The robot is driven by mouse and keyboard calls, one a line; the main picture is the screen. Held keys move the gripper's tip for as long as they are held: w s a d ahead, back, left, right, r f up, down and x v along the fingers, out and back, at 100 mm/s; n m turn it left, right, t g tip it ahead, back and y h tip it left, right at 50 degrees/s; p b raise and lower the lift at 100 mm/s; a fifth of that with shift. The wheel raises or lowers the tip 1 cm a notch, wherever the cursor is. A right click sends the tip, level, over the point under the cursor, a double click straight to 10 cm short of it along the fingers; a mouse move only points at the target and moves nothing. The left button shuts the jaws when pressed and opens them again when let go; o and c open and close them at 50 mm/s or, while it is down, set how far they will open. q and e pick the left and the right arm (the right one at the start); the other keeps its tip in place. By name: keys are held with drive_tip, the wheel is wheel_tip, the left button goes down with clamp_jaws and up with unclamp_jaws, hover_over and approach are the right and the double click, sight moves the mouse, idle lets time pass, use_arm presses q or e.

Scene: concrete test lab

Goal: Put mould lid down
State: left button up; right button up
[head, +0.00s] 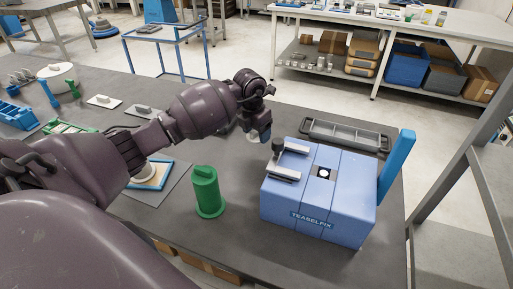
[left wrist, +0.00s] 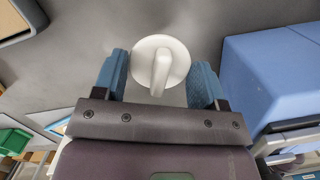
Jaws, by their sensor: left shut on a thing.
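My left gripper (head: 258,128) is shut on a white round lid with a raised grip, the mould lid (left wrist: 160,62). The blue fingers (left wrist: 160,80) stand on either side of it in the left wrist view. In the head view the lid (head: 253,136) is a small pale patch under the gripper, mostly hidden by it. It is held above the grey table, left of the blue TEASELFIX machine (head: 330,200); I cannot tell how high. My right gripper is not in view.
A grey tray (head: 345,136) lies behind the machine. Bare tabletop shows between canister and machine.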

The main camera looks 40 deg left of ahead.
sight(257, 154)
use_arm(q)
wheel_tip(257, 154, down, 2)
drive_tip(key=shift+f, duration=2.3)
drive_tip(key=shift+b, duration=0.3)
drive_tip(key=shift+f, duration=0.1)
drive_tip(key=o, duration=0.9)
